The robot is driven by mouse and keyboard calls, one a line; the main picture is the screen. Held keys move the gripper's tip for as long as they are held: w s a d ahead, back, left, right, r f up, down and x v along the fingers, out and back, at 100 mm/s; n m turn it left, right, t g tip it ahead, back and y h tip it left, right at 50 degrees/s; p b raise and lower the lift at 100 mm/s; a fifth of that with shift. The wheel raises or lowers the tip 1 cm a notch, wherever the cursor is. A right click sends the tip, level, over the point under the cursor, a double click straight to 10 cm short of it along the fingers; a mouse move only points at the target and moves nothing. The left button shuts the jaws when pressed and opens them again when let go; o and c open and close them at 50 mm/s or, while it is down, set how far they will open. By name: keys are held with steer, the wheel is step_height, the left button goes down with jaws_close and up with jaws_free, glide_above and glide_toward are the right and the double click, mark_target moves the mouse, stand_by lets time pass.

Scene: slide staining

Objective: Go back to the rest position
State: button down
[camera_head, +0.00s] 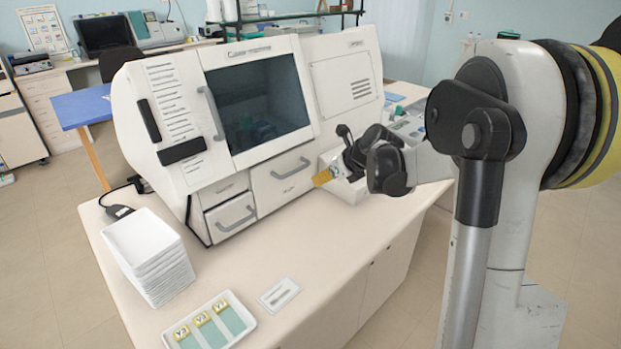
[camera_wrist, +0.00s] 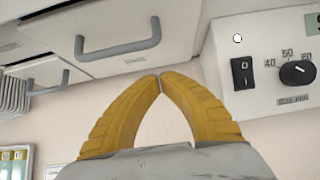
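My gripper (camera_wrist: 160,80) shows in the wrist view with its two yellow fingers meeting at the tips, and nothing is held between them. In the head view my gripper (camera_head: 321,178) is over the bench, in front of the white staining machine (camera_head: 165,110) near its lower drawers. The machine's dark window is closed. A white tray (camera_head: 250,326) at the bench's front holds several slides with yellow labels (camera_head: 201,319).
A stack of white trays (camera_head: 148,255) stands at the bench's left. A small flat card (camera_head: 279,294) lies right of the slide tray. A switch (camera_wrist: 243,73) and a knob (camera_wrist: 298,73) are on a panel right of my gripper. The bench's right front is clear.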

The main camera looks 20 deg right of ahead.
steer(key=p+v, duration=0.2)
steer(key=v, duration=0.4)
steer(key=s+a+r+n+g+h+b, duration=0.1)
steer(key=s+a+r+n, duration=0.2)
steer(key=s+a+n, duration=1)
steer(key=s+a+f+n+h, duration=0.1)
steer(key=s+n, duration=0.5)
steer(key=n, duration=0.3)
steer(key=s+a+f+n+h+b, duration=0.1)
steer(key=s+f+n, duration=0.1)
steer(key=s+n, duration=0.5)
steer(key=n, duration=0.3)
steer(key=shift+a+f, duration=0.25)
steer(key=shift+a, duration=0.15)
